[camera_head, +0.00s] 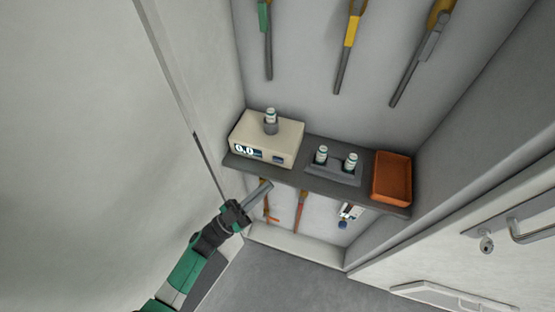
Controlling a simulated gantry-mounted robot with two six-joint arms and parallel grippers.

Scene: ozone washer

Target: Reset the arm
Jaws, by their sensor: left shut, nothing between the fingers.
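My left arm comes in from the lower left. My left gripper (262,190) is shut and empty, in front of and a little below the left part of the dark shelf (232,161). Its fingers point up and to the right, towards the shelf's front edge. I cannot tell whether they touch the shelf. My right gripper is not in view.
On the shelf stand a beige device (284,137) with a display and a vial (271,116) on top, a grey holder (335,174) with two vials, and an orange tray (391,178). Tools hang above and below. A door with a handle (525,229) is at right.

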